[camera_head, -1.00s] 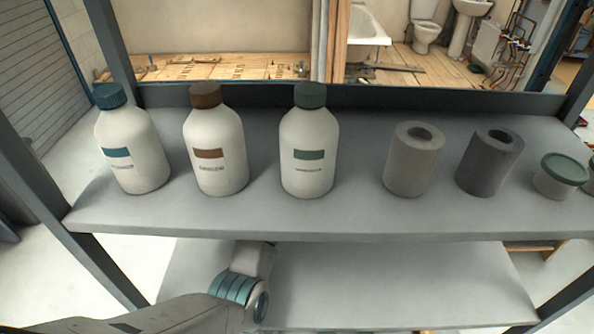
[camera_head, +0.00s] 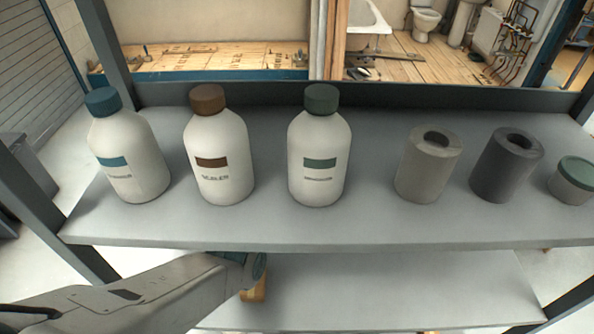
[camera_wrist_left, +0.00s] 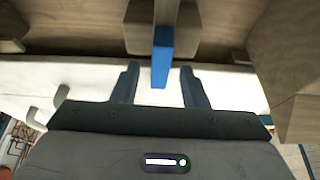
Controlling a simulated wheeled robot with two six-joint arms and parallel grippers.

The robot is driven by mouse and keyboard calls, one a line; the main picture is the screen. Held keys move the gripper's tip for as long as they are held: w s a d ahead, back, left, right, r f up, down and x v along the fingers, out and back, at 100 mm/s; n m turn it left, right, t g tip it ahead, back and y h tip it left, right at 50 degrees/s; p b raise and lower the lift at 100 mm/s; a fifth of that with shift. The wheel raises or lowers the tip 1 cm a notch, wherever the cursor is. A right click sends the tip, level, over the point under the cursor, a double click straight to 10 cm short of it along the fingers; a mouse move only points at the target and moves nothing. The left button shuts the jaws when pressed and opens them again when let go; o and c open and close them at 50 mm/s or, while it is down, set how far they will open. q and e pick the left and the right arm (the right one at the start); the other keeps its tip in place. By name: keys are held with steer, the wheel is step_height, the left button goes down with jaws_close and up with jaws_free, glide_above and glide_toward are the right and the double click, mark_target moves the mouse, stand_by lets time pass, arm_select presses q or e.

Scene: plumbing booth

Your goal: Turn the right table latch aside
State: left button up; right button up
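In the left wrist view a blue tab (camera_wrist_left: 161,58) hangs from a brown-grey wooden block (camera_wrist_left: 192,28); it looks like the latch, but I cannot tell which side of a table it is on. My left gripper (camera_wrist_left: 159,78) is open. Its two dark fingers stand on either side of the tab's lower end in the picture, with gaps showing on both sides. I cannot tell the depth between them. In the head view my left arm comes in from the left and its gripper is hidden below the upper shelf. My right gripper is in neither view.
Wooden parts (camera_wrist_left: 298,60) stand close to the right in the wrist view. In the head view a grey shelf (camera_head: 300,228) carries three white bottles (camera_head: 319,150), two grey cylinders (camera_head: 428,165) and a green-lidded tub (camera_head: 573,183).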

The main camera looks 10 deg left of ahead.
arm_select(q)
steer(key=shift+w+f, duration=0.1)
steer(key=shift+f, duration=0.3)
steer(key=shift+w+f, duration=0.1)
steer(key=shift+f, duration=0.05)
jaws_close()
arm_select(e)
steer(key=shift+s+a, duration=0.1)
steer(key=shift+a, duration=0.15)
